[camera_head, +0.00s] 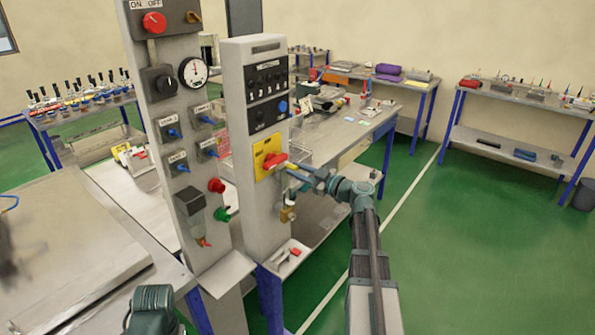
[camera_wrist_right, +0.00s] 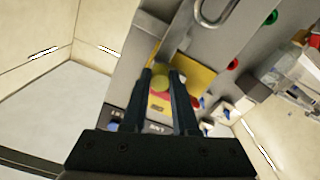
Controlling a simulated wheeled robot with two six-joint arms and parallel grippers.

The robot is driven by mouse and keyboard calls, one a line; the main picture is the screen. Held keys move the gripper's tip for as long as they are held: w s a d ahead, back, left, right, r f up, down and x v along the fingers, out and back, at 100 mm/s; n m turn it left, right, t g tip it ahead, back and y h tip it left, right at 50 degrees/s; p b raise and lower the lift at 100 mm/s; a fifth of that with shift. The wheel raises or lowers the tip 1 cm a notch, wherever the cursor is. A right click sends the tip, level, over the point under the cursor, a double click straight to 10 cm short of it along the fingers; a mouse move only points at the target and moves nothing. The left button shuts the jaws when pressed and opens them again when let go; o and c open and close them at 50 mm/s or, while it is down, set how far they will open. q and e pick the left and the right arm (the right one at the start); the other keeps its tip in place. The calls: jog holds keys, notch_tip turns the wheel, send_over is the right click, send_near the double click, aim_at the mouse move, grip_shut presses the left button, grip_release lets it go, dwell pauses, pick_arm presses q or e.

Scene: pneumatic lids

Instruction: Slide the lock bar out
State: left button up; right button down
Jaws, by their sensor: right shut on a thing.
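My right gripper (camera_head: 290,170) reaches in from the right to the yellow plate (camera_head: 267,152) on the grey control column. A red rotary handle (camera_head: 274,161) sits on this plate, just left of the fingertips. In the right wrist view my gripper (camera_wrist_right: 162,78) is shut on a small olive-yellow round knob (camera_wrist_right: 160,83). Red parts (camera_wrist_right: 161,98) show behind it against the yellow plate. The bar itself is largely hidden by the fingers, and I cannot tell how far it is out. A brass padlock (camera_head: 288,214) hangs below the plate. My left gripper is out of view.
A second grey panel (camera_head: 172,100) with a gauge, blue valves and red and green buttons stands left of the column. Workbenches (camera_head: 350,125) stand behind. Green floor is free on the right.

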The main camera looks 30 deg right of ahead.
jog(key=shift+d, duration=0.1)
dwell(0.3)
jog(key=d, duration=0.1)
jog(key=w+d, duration=0.1)
jog(key=d, duration=0.1)
jog(key=w+d, duration=0.1)
jog(key=shift+d, duration=0.4)
jog(key=c, duration=0.7)
grip_release()
jog(key=shift+d, duration=0.15)
jog(key=v, duration=1.3)
jog(key=shift+s+d, duration=0.1)
jog(key=shift+s, duration=0.3)
